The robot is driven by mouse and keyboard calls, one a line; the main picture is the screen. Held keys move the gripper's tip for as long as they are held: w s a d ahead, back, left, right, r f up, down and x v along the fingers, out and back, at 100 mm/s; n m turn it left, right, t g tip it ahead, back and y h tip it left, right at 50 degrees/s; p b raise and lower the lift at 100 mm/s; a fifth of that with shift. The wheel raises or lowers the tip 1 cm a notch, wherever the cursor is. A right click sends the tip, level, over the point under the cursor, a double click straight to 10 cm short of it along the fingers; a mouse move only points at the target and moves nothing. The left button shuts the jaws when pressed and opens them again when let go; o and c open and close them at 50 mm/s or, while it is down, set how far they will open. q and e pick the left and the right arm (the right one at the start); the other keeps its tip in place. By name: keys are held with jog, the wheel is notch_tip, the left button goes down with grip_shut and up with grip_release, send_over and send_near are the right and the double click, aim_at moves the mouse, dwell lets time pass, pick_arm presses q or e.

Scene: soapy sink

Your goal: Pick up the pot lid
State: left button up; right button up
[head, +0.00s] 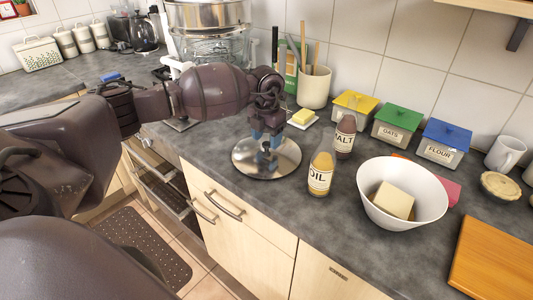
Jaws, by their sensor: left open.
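The pot lid (286,163) is a round, shiny metal disc lying flat on the dark grey counter near its front edge. My left gripper (267,158) points down over the middle of the lid, with its blue fingertips at the lid's centre. The fingers are open. They hide the lid's centre, so I cannot tell whether a knob stands between them or whether they touch the lid. My right gripper is not in view.
An oil bottle (321,172) stands just right of the lid, with a malt bottle (345,136) behind it. A butter dish (302,120) sits behind the lid. A white bowl (427,212) holding a pale block stands farther right. A wooden board (495,262) lies at right.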

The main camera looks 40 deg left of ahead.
pick_arm(q)
notch_tip(320, 180, down, 3)
jog(key=shift+r, duration=0.2)
grip_shut()
jog(key=shift+r, duration=0.15)
